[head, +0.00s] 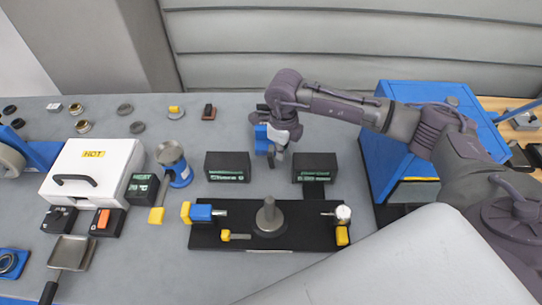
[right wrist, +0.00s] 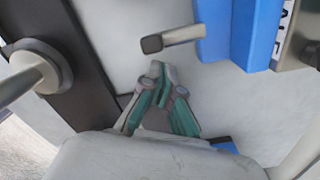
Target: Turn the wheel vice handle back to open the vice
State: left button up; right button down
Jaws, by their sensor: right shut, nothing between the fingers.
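A blue block with a grey bar handle, apparently the wheel vice (head: 261,139), stands near the back middle of the bench, partly hidden by my right gripper (head: 280,153). In the right wrist view the blue body (right wrist: 243,32) is at the upper right. Its handle (right wrist: 172,40) sticks out to the left and ends in a dark tip. My right gripper (right wrist: 160,75) is shut and empty there, with its fingertips just below the handle in the picture. A small gap shows between them. I cannot tell the state of the jaws of the vice. My left gripper is not in view.
A black base plate (head: 209,237) with a grey post (head: 269,214) lies in front. Two black boxes (head: 227,166) (head: 315,167) flank the vice. A white HOT box (head: 115,160) is left. A blue cabinet (head: 378,150) stands right, under my right arm.

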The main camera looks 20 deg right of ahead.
jog(key=shift+w+a, duration=0.25)
jog(key=shift+a, duration=0.4)
jog(key=shift+w+a+b, duration=0.3)
jog(key=shift+a+b, duration=0.1)
jog(key=shift+a, duration=0.15)
jog(key=shift+w+a+b, duration=0.2)
jog(key=shift+w+a, duration=0.1)
jog(key=shift+a, duration=0.25)
jog(key=shift+w+a+b, duration=0.2)
jog(key=shift+w+a, duration=0.05)
jog(key=shift+a, duration=0.25)
jog(key=shift+s+f, duration=0.1)
jog(key=shift+f, duration=0.15)
